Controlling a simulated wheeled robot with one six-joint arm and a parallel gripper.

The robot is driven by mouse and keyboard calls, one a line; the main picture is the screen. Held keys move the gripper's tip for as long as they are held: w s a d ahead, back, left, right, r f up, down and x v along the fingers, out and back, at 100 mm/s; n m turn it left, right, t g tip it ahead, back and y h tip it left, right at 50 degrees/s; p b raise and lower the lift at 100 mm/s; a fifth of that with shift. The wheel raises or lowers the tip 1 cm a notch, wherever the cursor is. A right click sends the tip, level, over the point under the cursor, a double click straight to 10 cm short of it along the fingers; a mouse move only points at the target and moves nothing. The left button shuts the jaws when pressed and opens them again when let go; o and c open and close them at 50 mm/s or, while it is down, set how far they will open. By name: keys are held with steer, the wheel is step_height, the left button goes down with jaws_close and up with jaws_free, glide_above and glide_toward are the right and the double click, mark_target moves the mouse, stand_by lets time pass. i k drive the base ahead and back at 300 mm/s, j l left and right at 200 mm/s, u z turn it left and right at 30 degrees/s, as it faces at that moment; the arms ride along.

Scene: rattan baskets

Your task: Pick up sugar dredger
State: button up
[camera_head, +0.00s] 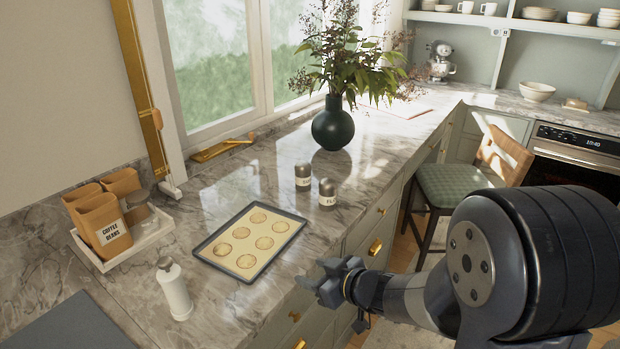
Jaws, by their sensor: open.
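Two small dredgers with dark metal tops and pale labelled bases stand upright on the marble counter (225,315), behind the right end of a baking tray. The front one (327,192) has a label that seems to begin with "FL". The rear left one (303,177) has a label too small to read surely; it may be the sugar dredger. My gripper (318,283) is open and empty at the counter's front edge, nearer to me than both dredgers and apart from them. Its jaws are small and dark in this view.
The baking tray (212,268) with several cookies lies between the dredgers and a white bottle (173,290). A dark vase with branches (333,127) stands behind the dredgers. A white tray (155,236) holds paper bags at left. A chair (455,190) stands at right.

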mark_target(302, 169)
steer(key=i+l+z, duration=0.65)
steer(key=i, duration=0.2)
steer(key=i+l+z, duration=0.1)
steer(key=i+z, duration=0.2)
steer(key=i, duration=0.15)
steer(key=i+u, duration=0.15)
steer(key=i, duration=0.25)
steer(key=i+l+u, duration=0.15)
steer(key=i, duration=0.25)
steer(key=i+l+u, duration=0.2)
steer(key=i, duration=0.2)
steer(key=i+j+u, duration=0.1)
steer(key=u, duration=0.35)
steer(key=i+u, duration=0.2)
steer(key=u, duration=0.25)
steer(key=i+u, duration=0.15)
steer(key=u, duration=0.3)
steer(key=i+l+u, duration=0.1)
steer(key=u, duration=0.35)
steer(key=i+u, duration=0.3)
steer(key=u, duration=0.15)
